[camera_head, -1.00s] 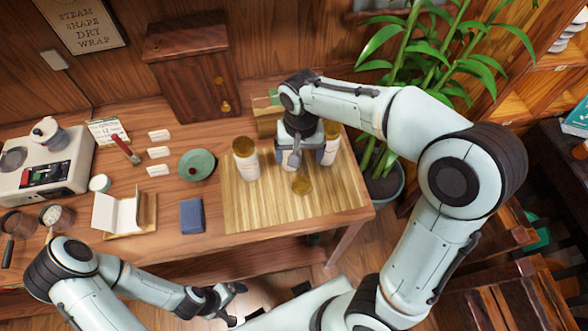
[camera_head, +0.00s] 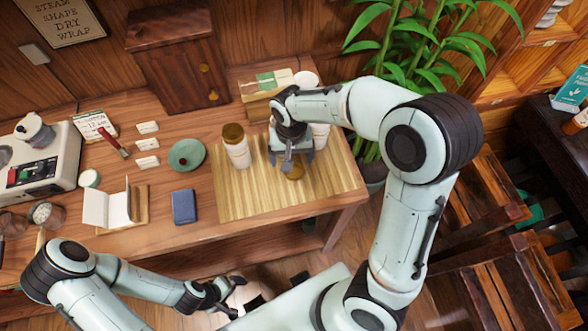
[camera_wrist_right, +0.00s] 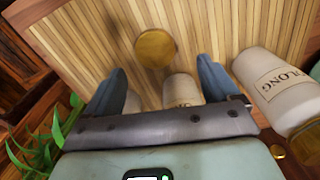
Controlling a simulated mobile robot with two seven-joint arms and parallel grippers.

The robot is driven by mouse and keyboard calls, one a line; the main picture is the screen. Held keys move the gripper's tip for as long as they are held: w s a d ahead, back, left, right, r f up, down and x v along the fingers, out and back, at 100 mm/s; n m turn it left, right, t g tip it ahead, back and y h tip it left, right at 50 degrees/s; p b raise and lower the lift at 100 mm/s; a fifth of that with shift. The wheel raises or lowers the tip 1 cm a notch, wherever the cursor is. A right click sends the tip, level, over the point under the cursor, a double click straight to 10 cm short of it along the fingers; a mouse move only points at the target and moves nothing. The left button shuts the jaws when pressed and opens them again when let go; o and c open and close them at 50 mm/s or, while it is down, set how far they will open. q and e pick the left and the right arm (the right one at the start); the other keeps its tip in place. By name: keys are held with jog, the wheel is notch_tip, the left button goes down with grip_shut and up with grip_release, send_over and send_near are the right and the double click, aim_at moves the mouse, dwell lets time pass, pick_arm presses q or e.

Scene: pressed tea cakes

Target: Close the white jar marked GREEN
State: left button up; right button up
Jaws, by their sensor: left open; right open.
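A loose gold lid (camera_head: 293,171) lies on the slatted bamboo mat; it also shows in the right wrist view (camera_wrist_right: 155,48). My right gripper (camera_head: 292,160) is open and empty above it, partly covering it in the head view. In the right wrist view, a white jar (camera_wrist_right: 182,90) with an unreadable label stands between the fingers, partly hidden by my palm. A jar whose label reads "OLONG" (camera_wrist_right: 275,82) has a gold lid; it is the left jar (camera_head: 238,152) in the head view. Another white jar (camera_head: 320,132) is partly behind my right gripper. My left gripper (camera_head: 222,294) is open, away from the jars.
A blue booklet (camera_head: 184,206) and a green dish (camera_head: 187,155) lie left of the mat (camera_head: 240,205). A wooden box (camera_head: 262,95) stands behind it. A plant (camera_head: 440,45) is at the right. The mat's front left is clear.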

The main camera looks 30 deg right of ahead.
aim_at(294, 169)
jog(key=f, duration=0.4)
jog(key=shift+s+d+f, duration=0.1)
jog(key=shift+s+d, duration=0.1)
jog(key=shift+s, duration=0.2)
jog(key=shift+f, duration=0.5)
jog(key=c, duration=1.1)
